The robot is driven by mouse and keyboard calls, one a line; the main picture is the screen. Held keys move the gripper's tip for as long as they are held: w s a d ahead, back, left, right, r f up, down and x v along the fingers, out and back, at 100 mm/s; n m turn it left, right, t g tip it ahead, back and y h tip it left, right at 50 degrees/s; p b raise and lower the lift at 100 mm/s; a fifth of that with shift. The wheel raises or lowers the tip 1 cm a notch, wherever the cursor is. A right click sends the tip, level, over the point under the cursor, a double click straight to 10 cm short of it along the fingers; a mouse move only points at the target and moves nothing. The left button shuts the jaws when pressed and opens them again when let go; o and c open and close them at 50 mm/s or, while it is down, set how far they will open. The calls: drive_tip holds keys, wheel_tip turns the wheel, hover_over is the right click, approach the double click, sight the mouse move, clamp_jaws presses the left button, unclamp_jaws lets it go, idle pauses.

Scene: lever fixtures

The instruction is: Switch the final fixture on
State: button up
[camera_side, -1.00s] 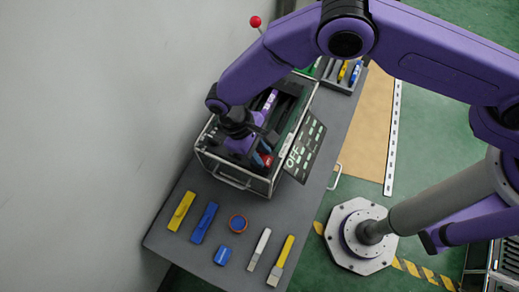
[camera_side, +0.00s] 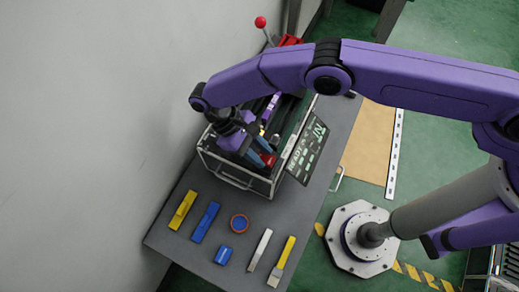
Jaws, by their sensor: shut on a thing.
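The wire-framed box fixture (camera_side: 232,181) stands on the grey bench near the wall. A dark display panel (camera_side: 306,147) leans on its right side and shows green lettering that seems to include a large "N". My gripper (camera_side: 266,155) reaches down into the box with its blue fingers. It is shut on a red part (camera_side: 268,160) low at the front right of the box; the fingers hide much of it. Another red-ball lever (camera_side: 260,22) stands at the back, with a red base (camera_side: 288,40) near it.
The wall is close on the left.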

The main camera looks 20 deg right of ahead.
drive_tip(key=o, duration=1.1)
drive_tip(key=shift+c, duration=0.2)
drive_tip(key=shift+v, duration=2.45)
wheel_tip(320, 180, up, 7)
drive_tip(key=shift+r, duration=0.1)
